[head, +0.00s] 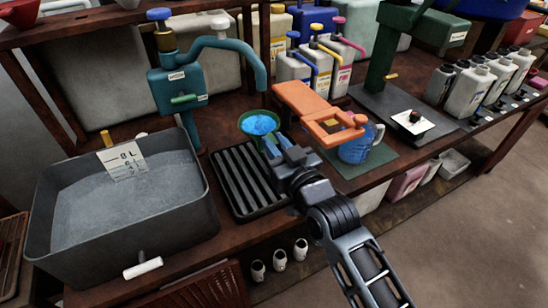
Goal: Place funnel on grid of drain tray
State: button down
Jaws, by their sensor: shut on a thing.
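The funnel (246,121) is a small green cone with blue inside its mouth, seen in the head view beyond the far right end of the drain tray in the picture. My gripper (270,143) is shut on the funnel's near side and hides part of its lower body. The drain tray (236,176) is black with a grid of long parallel bars, and my gripper and wrist cover its right edge. I cannot tell whether the funnel touches the tray or is held above it.
A grey vat (128,228) of liquid stands left of the tray. A teal hand pump (178,88) rises behind it, its spout reaching over near the funnel. Right of my gripper are an orange clamp-like device (305,101) and a blue jug (356,148) on a green mat (378,160).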

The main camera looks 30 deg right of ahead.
jog(key=shift+f, duration=1.95)
jog(key=shift+f+b, duration=0.1)
jog(key=shift+b, duration=0.2)
jog(key=c, duration=1)
grip_release()
jog(key=shift+r, duration=0.2)
jog(key=s, duration=1.2)
jog(key=shift+f+b, duration=0.1)
jog(key=shift+b, duration=0.2)
